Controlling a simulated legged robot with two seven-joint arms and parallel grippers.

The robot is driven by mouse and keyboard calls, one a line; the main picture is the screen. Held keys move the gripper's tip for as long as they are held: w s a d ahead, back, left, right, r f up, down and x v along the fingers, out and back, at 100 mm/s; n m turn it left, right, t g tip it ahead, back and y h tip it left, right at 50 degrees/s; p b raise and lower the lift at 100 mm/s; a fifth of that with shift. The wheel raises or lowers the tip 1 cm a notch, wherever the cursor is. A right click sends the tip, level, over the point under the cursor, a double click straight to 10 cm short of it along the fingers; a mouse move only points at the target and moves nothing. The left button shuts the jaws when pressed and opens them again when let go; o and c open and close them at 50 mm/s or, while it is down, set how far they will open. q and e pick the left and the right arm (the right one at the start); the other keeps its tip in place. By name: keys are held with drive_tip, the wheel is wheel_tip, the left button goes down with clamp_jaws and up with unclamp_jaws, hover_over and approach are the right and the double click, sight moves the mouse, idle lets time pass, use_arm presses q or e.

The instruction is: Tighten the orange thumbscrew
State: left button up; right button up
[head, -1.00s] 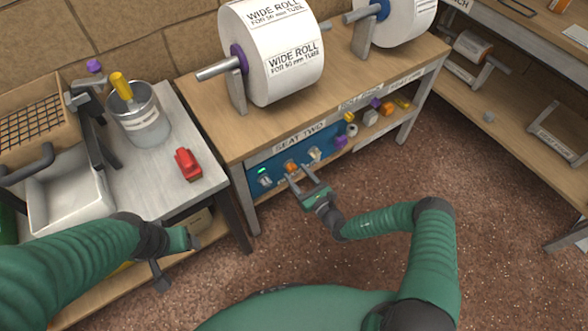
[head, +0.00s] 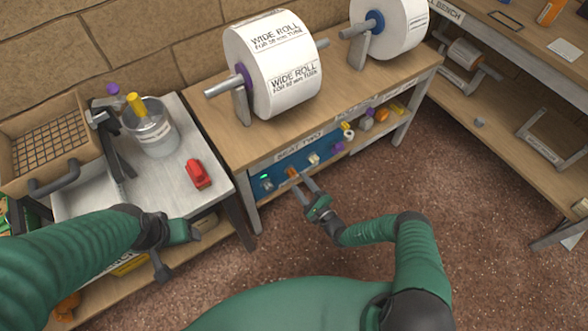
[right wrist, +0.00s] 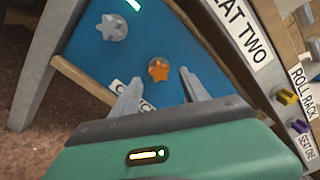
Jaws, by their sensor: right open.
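A wide paper roll (head: 275,65) stands on the wooden bench above the panel. A shelf right of the panel holds several coloured plugs (head: 366,120). A steel cart at left carries a red object (head: 198,174) and a bucket (head: 152,130). The floor in front is clear.

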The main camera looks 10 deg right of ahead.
sight(294, 175)
drive_tip(key=shift+f+n, duration=0.1)
drive_tip(key=shift+n, duration=0.2)
drive_tip(key=shift+w+a+f+b, duration=0.1)
drive_tip(key=shift+w+a+b, duration=0.1)
drive_tip(key=shift+w+b, duration=0.35)
drive_tip(key=shift+b+x, duration=0.3)
drive_tip(key=shift+x, duration=1.1)
clamp_jaws()
